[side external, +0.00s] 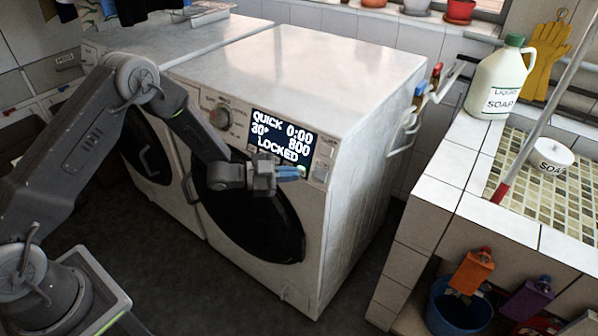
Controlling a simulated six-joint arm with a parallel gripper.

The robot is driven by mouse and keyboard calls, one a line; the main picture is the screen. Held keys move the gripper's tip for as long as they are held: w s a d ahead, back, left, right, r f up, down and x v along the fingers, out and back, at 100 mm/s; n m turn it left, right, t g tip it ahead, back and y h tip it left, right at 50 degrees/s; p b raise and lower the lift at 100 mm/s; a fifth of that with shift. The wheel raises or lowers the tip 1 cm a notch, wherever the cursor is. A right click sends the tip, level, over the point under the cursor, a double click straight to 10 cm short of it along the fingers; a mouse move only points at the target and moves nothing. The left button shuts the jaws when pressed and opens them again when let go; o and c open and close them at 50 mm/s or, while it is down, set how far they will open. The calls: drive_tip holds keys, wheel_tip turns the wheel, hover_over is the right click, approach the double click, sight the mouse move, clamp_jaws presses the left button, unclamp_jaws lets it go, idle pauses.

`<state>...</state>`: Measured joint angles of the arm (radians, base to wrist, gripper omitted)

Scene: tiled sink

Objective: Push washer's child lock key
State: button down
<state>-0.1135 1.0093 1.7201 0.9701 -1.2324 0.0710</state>
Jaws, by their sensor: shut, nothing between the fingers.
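The washer (345,105) is white with a round dark door (245,215) on its front. Its display (281,137) reads "QUICK 0:00", "30°", "800" and "LOCKED". A round knob (220,118) sits left of the display. A row of small keys runs below the display, partly hidden by my gripper. My gripper (303,173) is shut and empty, its blue fingertips pointing right, in front of the panel just below the display. I cannot tell whether the tips touch a key. The child lock key cannot be made out.
A second white machine (180,45) stands to the left. On the right is a tiled counter (440,190) with a soap jug (497,80) and a white soap pot (553,155). A blue bucket (460,312) sits below. Dark floor lies open before the washer.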

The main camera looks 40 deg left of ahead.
drive_tip(key=shift+w, duration=0.1)
idle(0.6)
drive_tip(key=shift+w+f, duration=0.15)
drive_tip(key=shift+w, duration=0.3)
drive_tip(key=shift+s, duration=0.2)
idle(0.3)
drive_tip(key=shift+s, duration=0.35)
drive_tip(key=shift+s+r, duration=0.1)
drive_tip(key=shift+r, duration=0.1)
drive_tip(key=shift+s+r, duration=0.3)
drive_tip(key=shift+s, duration=0.6)
drive_tip(key=shift+s+r, duration=0.35)
drive_tip(key=shift+s, duration=0.6)
drive_tip(key=shift+s+r, duration=0.3)
drive_tip(key=shift+s, duration=0.6)
